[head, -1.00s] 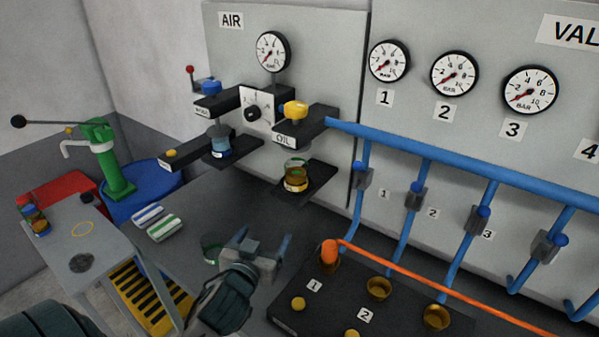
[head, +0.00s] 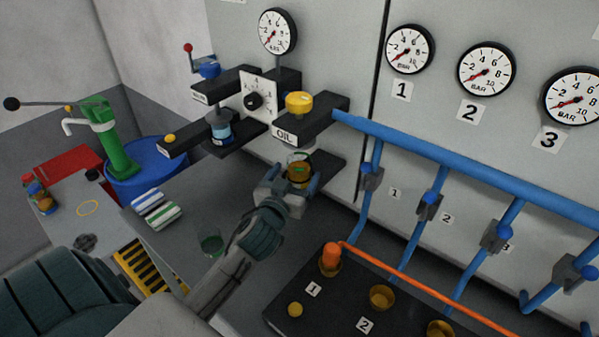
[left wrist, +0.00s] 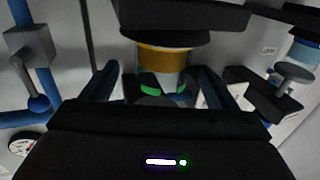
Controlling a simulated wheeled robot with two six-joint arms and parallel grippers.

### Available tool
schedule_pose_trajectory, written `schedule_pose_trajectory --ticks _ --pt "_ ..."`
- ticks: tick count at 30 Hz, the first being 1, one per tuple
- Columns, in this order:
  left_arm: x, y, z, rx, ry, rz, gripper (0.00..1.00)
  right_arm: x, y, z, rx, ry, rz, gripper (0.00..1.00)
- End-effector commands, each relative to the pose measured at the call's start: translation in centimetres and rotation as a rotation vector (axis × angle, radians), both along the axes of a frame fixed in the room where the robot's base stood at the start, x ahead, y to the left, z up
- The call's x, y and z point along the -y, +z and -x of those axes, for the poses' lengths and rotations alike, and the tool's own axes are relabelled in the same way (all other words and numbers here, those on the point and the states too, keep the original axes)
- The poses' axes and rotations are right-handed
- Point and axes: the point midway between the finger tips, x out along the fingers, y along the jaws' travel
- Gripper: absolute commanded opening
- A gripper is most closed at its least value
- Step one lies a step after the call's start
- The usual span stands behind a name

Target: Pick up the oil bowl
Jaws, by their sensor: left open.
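The oil bowl (head: 299,170) is a small glass bowl with amber oil and a green band. It sits beneath the black block labelled OIL (head: 286,136), by a black lower shelf (head: 326,168). My left gripper (head: 289,186) is open, with a finger on either side of the bowl's lower part. Whether the fingers touch the glass cannot be told. My right gripper is not in view.
A yellow knob (head: 299,103) tops the OIL block. Blue pipes (head: 425,163) run to the right. A black tray (head: 337,307) with amber cups stands in front. A green-rimmed cup (head: 210,242) is on the bench.

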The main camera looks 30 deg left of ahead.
Motion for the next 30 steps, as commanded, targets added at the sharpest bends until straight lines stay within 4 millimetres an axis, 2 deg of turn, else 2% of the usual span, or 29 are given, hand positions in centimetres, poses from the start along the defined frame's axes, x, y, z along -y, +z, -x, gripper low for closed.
schedule_pose_trajectory --ticks 1,3,9,17,25,30 --pt "-0.3 0.6 -0.8 -0.001 0.001 0.0 0.81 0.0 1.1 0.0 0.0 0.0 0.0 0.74" --pt "-0.6 0.7 -1.7 -0.001 0.001 -0.001 0.81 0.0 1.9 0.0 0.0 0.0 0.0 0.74" --pt "-1.1 0.3 -3.8 -0.001 0.001 0.0 0.81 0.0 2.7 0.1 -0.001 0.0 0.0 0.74" --pt "-1.2 0.1 -4.0 -0.001 0.001 -0.001 0.81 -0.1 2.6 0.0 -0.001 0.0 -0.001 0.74" --pt "-1.2 0.1 -4.0 -0.001 0.001 -0.001 0.28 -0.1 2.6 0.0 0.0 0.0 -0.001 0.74" --pt "-1.2 0.2 -4.0 0.0 0.0 -0.001 0.28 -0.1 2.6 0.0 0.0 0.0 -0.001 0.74"
